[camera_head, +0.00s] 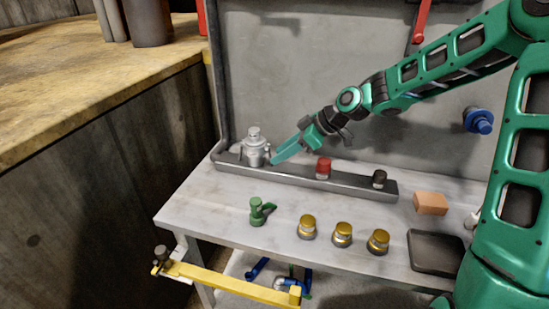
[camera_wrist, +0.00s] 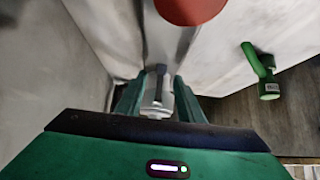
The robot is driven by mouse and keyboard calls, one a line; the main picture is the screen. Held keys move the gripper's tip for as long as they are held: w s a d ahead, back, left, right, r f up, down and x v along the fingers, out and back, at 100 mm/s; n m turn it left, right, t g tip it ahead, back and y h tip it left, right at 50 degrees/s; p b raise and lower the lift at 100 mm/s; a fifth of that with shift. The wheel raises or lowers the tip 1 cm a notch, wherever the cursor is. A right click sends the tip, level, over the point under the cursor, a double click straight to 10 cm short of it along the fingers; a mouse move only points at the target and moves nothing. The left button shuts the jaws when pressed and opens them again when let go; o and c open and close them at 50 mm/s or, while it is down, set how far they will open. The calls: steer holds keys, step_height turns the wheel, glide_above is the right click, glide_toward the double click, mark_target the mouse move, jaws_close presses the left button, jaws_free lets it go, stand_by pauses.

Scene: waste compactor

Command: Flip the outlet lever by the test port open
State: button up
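A silver fitting (camera_head: 254,150) stands upright at the left end of a dark raised rail. My gripper (camera_head: 276,159) is just right of it. In the wrist view my gripper (camera_wrist: 152,98) has its two green fingers apart, with a silver round part (camera_wrist: 157,103) and a narrow dark piece (camera_wrist: 160,72) between or beyond them. I cannot tell whether they touch. A green valve with a side lever (camera_head: 259,211) stands on the bench in front of the rail; it also shows in the wrist view (camera_wrist: 262,72). No label marks the test port or its outlet lever.
The rail (camera_head: 350,185) also bears a red-capped part (camera_head: 323,168) and a black knob (camera_head: 379,179). Several brass-topped knobs (camera_head: 342,234) stand in front. A sponge-like block (camera_head: 431,203) and dark tray (camera_head: 436,252) lie right. A yellow bar (camera_head: 230,280) runs along the front.

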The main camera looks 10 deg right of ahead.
mark_target(270, 156)
steer(key=shift+x, duration=1.55)
jaws_close()
